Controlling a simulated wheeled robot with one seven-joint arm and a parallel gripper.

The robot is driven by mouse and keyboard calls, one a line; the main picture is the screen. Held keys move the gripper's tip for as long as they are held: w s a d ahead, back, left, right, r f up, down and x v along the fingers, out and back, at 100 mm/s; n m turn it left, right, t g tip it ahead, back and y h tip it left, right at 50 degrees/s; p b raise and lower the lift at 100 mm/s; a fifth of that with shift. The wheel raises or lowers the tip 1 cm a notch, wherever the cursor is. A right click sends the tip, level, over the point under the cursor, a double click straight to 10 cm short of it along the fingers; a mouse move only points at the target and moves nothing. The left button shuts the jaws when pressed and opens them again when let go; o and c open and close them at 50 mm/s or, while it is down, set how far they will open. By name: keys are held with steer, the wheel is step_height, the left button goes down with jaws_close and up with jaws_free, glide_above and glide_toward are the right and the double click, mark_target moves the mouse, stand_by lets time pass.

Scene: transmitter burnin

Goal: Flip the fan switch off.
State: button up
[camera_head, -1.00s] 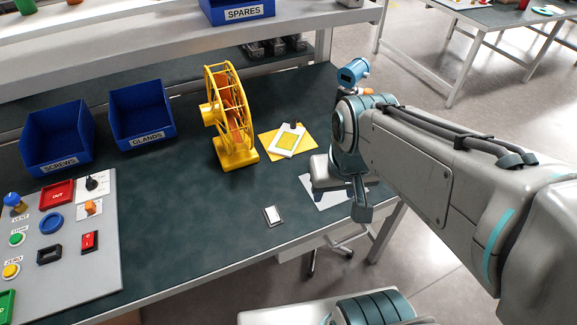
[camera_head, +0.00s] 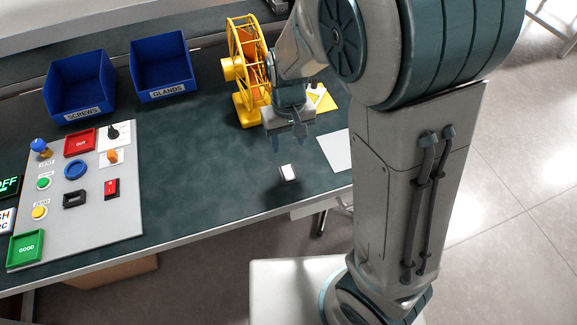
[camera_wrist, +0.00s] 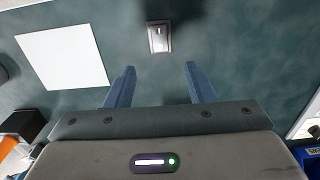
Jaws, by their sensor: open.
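The yellow fan (camera_head: 241,68) stands upright on the dark green bench, partly hidden behind my wrist. A small white switch in a metallic frame (camera_head: 288,173) lies on the bench in front of the fan, and it also shows in the wrist view (camera_wrist: 159,38). I take it for the fan switch; I cannot tell which way its rocker is tipped. My gripper (camera_head: 289,141) is open and empty, pointing down above the bench just behind the switch. In the wrist view the two blue fingers (camera_wrist: 160,77) are apart, with the switch beyond the gap between them, untouched.
A white sheet (camera_head: 337,150) lies right of the switch. A grey control panel (camera_head: 108,222) with several buttons and switches is at left. Blue bins marked SCREWS (camera_head: 81,86) and GLANDS (camera_head: 161,68) stand behind it. The bench between panel and switch is clear.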

mark_target(289, 173)
step_height(289, 173, down, 13)
steer(key=shift+r+b, duration=0.2)
steer(key=shift+b, duration=0.5)
